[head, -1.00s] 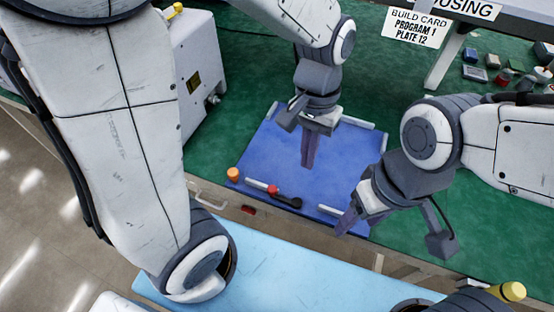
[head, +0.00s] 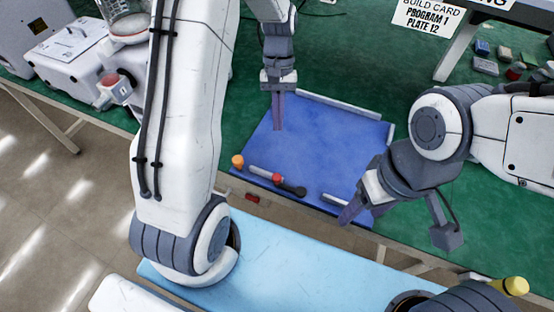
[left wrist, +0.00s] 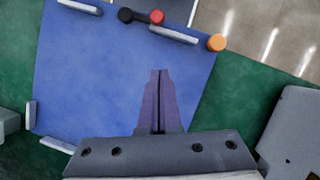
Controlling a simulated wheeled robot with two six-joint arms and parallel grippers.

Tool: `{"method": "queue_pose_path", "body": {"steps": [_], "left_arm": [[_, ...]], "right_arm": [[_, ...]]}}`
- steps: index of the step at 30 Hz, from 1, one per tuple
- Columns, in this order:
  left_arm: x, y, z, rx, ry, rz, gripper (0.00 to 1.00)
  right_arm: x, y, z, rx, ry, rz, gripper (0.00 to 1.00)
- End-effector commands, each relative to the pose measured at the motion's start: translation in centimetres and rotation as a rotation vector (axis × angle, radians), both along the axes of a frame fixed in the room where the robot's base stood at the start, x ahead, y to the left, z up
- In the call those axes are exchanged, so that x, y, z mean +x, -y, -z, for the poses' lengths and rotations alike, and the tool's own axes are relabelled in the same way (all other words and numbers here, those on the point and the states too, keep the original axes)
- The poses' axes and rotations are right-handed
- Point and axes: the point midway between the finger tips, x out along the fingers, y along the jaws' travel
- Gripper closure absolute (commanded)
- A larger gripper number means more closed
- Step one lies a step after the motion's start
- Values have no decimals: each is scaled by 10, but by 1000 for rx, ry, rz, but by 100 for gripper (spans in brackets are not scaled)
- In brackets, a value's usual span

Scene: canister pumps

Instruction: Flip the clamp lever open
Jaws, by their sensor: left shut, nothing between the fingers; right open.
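The clamp lever (head: 290,188) is a short dark handle with a red knob by it, near the front edge of a blue plate (head: 320,150). The lever also shows at the top of the left wrist view (left wrist: 140,16), lying low along the plate edge. My left gripper (head: 277,127) is shut and empty, pointing down over the plate's back left part, apart from the lever. Its closed fingers show in the left wrist view (left wrist: 160,75). My right gripper (head: 347,218) is open at the plate's front right corner, right of the lever.
An orange knob (head: 238,161) stands at the plate's left front corner. Light rails (head: 325,104) line parts of the plate's edges. Small coloured blocks (head: 485,65) lie at the back right. The plate's middle is clear.

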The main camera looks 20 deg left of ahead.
Motion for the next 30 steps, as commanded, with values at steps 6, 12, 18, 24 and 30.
{"method": "queue_pose_path", "body": {"steps": [6,12,18,24,30], "left_arm": [[-18,6,41,0,-8,1,100],[-32,12,80,0,-6,2,100],[-58,22,79,0,-2,3,100],[-68,25,80,1,0,1,100],[-68,26,80,0,0,0,100]], "right_arm": [[0,0,-3,0,0,0,35],[0,0,-6,0,0,0,35],[0,0,-14,0,0,0,35],[0,0,-16,0,0,0,35],[0,0,-15,0,0,0,35]]}}
